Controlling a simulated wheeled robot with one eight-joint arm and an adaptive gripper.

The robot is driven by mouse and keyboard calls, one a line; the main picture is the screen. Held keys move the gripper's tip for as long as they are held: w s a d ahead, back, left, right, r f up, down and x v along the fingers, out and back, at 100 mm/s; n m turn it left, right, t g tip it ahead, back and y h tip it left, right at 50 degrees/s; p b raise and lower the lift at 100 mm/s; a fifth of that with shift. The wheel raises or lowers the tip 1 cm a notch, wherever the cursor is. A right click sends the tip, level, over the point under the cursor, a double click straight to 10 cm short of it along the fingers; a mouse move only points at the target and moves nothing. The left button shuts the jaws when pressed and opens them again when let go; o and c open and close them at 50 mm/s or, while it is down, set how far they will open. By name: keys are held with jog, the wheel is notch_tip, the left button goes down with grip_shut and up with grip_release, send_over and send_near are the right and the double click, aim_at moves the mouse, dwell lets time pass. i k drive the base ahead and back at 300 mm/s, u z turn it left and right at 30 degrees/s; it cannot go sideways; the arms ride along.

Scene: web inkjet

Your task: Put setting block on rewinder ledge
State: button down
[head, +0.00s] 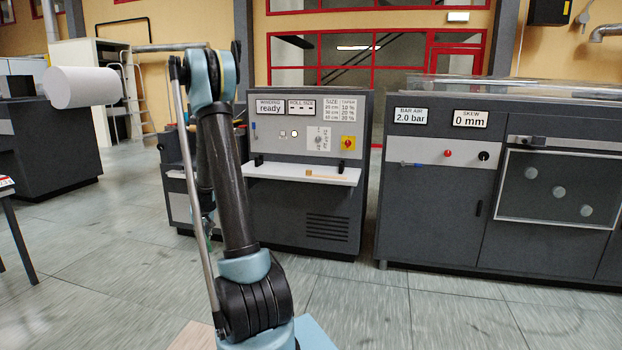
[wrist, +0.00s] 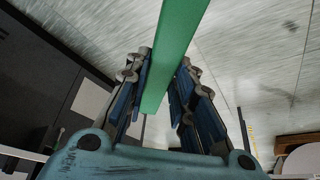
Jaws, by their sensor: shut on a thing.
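The setting block appears to be the long green bar (wrist: 180,40) between my gripper's fingers in the wrist view. My gripper (wrist: 163,75) is shut on it, with one finger at each side. The bar runs out past the fingers to the top edge of the wrist view. In the head view my arm hides most of the gripper, and only a bit of dark green shows beside the forearm. The rewinder ledge (head: 290,174) is a white shelf on the front of the grey rewinder cabinet (head: 270,215), right of my arm. The gripper is left of most of the ledge.
The ledge carries two small black posts (head: 340,168) and a thin tan piece (head: 325,177). A white roll (head: 82,87) is at upper left. The floor (head: 345,310) in front is clear.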

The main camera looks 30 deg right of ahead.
aim_at(251, 170)
jog(key=z, duration=0.85)
jog(key=i, duration=1)
jog(key=z, duration=0.05)
